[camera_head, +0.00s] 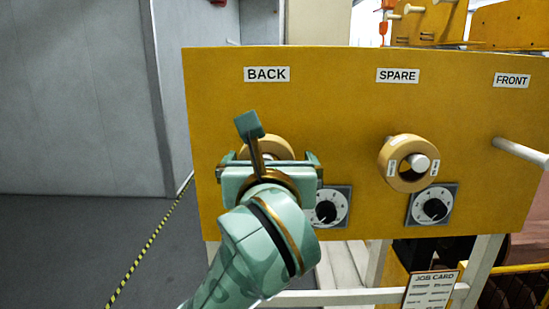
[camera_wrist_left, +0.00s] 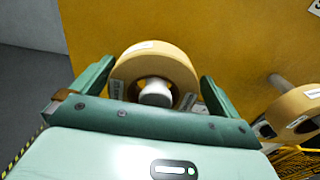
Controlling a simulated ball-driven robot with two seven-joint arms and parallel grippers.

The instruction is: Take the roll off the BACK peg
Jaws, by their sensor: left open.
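The tan roll on the BACK peg (camera_head: 266,146) hangs on the yellow board below the BACK label (camera_head: 267,74); my left gripper hides its lower part in the head view. In the left wrist view the same roll (camera_wrist_left: 182,68) shows with the white peg end (camera_wrist_left: 156,93) through its hole. My left gripper (camera_head: 268,160) is in front of this roll. In the wrist view its two fingers (camera_wrist_left: 152,85) stand open, one on each side of the roll; whether they touch it I cannot tell. My right gripper is not in view.
A second roll (camera_head: 399,176) hangs on the SPARE peg (camera_head: 419,162), right of the gripper. The FRONT peg (camera_head: 521,152) is bare. Dials (camera_head: 326,208) sit below the rolls. Open floor (camera_head: 70,245) lies left of the yellow board (camera_head: 335,125).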

